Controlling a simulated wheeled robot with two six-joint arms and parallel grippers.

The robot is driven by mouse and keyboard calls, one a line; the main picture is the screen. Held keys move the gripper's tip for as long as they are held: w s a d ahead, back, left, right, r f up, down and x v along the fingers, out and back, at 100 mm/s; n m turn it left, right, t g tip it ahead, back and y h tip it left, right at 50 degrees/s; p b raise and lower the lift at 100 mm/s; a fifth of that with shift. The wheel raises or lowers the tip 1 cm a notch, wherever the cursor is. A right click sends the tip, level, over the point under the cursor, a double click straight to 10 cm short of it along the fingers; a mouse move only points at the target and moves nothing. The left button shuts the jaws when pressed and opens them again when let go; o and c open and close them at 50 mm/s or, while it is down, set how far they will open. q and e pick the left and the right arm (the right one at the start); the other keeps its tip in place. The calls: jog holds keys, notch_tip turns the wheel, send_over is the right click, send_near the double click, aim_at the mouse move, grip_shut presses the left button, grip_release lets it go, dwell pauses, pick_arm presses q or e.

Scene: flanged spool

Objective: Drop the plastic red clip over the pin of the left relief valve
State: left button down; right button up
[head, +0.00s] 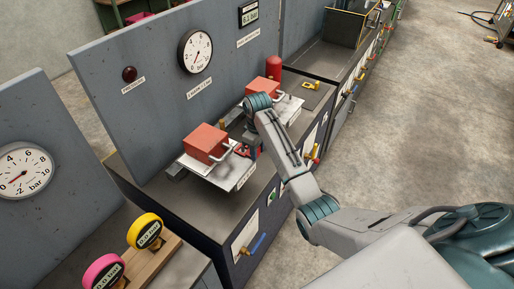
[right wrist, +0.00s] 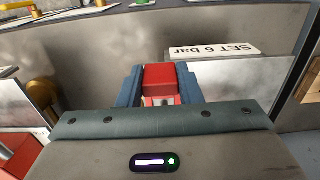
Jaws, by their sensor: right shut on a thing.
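My right gripper (head: 249,148) is shut on the red clip, just right of the left relief valve. In the right wrist view the red clip (right wrist: 160,77) sits between the two blue-grey fingers of the same gripper (right wrist: 158,88). In the head view a little of the clip's red (head: 241,150) shows beside the fingers. The left relief valve (head: 205,142) is a red block with a silver bent handle on a metal plate. Its pin cannot be made out. A similar red-block valve (head: 263,87) stands farther back, partly behind my arm. My left gripper is not in view.
A labelled plate (right wrist: 215,58) reading "SET 6 bar" is close beyond the fingers. A grey panel with a gauge (head: 195,51) rises behind the bench (head: 180,205). A red cylinder (head: 273,67) and a yellow item (head: 311,85) are at the far end.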

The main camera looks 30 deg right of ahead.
jog(key=shift+s, duration=0.1)
jog(key=o, duration=1)
jog(key=shift+o, duration=0.2)
